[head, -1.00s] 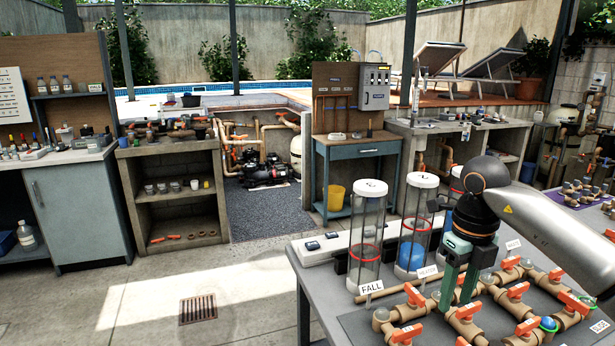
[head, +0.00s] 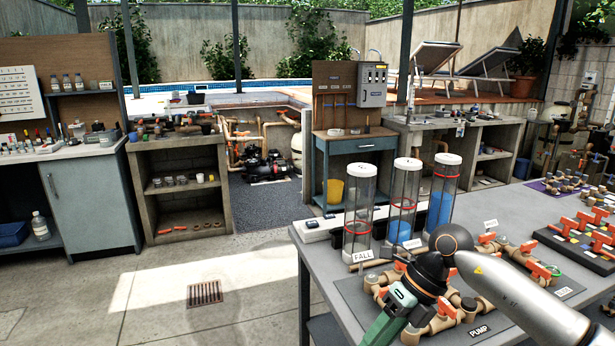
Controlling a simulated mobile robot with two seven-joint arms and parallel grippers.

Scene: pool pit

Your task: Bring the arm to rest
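My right arm comes in from the right over the grey table (head: 330,285). Its black and green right gripper (head: 384,330) points down and to the left, in front of the pipe manifold with orange-handled valves (head: 440,318). The gripper appears clear of the valves, and I see nothing held in it. Its fingertips are at the bottom edge of the picture, so I cannot tell whether they are open. My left gripper is not in view.
Three clear cylinders (head: 403,205) with white caps stand behind the manifold, near the wrist. A second orange-handled valve board (head: 583,236) lies to the right. The concrete floor (head: 150,300) left of the table is clear.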

